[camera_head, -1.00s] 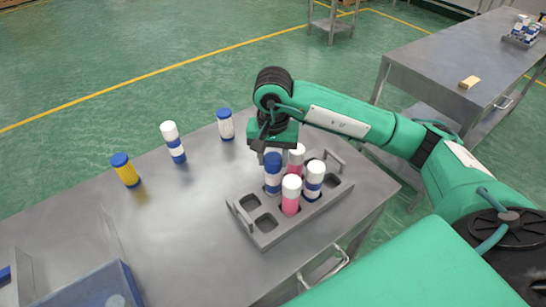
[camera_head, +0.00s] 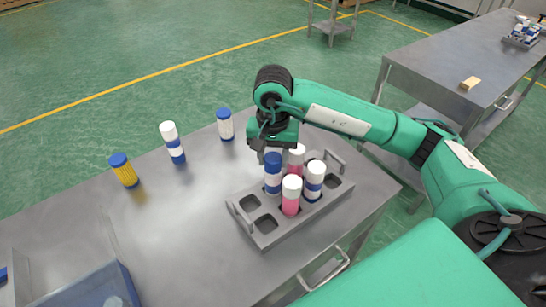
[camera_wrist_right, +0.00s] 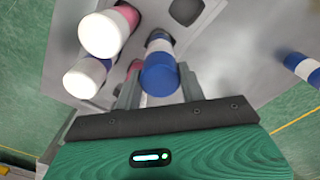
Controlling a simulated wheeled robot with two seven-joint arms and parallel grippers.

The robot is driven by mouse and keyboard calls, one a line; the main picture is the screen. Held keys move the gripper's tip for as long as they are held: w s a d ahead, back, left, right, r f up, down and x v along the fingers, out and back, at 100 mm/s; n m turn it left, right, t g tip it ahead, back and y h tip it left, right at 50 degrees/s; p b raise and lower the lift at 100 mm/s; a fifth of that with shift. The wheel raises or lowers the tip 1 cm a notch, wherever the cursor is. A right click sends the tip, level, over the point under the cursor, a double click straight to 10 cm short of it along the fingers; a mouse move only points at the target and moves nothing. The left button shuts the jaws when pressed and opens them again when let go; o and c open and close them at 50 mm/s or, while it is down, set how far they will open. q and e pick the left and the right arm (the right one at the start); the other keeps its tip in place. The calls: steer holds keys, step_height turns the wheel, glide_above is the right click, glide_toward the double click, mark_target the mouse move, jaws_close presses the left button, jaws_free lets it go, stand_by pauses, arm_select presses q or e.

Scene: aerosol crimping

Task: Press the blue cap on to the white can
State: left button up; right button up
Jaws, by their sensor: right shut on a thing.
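A white can (camera_head: 273,183) with blue bands stands upright in a pocket of the grey tray, with the blue cap (camera_head: 273,159) at its top. My right gripper (camera_head: 268,150) points down over this can and is shut on the blue cap. In the right wrist view the blue cap (camera_wrist_right: 160,77) lies between the two grey fingers, with the white can (camera_wrist_right: 159,45) in line beyond it. Whether the cap is fully seated cannot be told. My left gripper is not in view.
The grey tray (camera_head: 265,240) also holds pink and white cans (camera_head: 291,195) with white caps close to my right gripper, and has empty pockets. Several capped cans (camera_head: 171,142) stand apart along the table's far side. A blue bin (camera_head: 90,285) sits front left.

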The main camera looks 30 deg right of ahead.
mark_target(273, 157)
stand_by(0.4)
steer(key=o, duration=1.4)
steer(key=shift+r+p, duration=1.05)
steer(key=shift+r, duration=2.45)
steer(key=shift+c, duration=0.5)
